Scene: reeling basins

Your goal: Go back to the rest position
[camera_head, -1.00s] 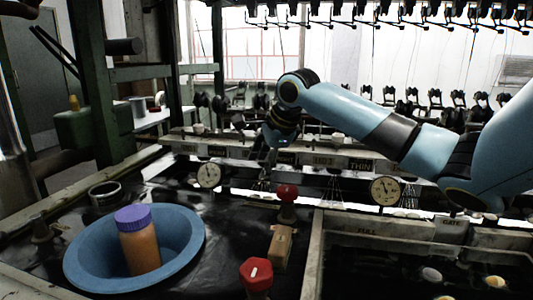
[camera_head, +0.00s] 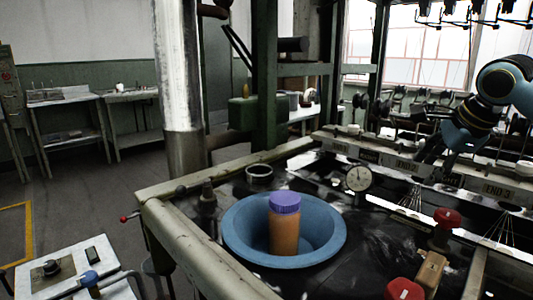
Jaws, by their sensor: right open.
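My right arm comes in at the right edge, blue and black. Its gripper (camera_head: 428,157) points down and left over the back of the reeling bench, open and small in view. Its dark fingers blend with the machinery behind, and I see nothing held in it. My left gripper is not in view. An orange jar with a purple lid (camera_head: 284,229) stands upright in a blue basin (camera_head: 240,232), well left of and nearer than the right gripper.
A round dial (camera_head: 358,178) stands behind the basin. Red knobs (camera_head: 447,217) and a wooden block (camera_head: 430,272) lie to its right. A metal column (camera_head: 178,80) rises at the bench's left corner. A white control table (camera_head: 75,270) is at front left, with open floor behind.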

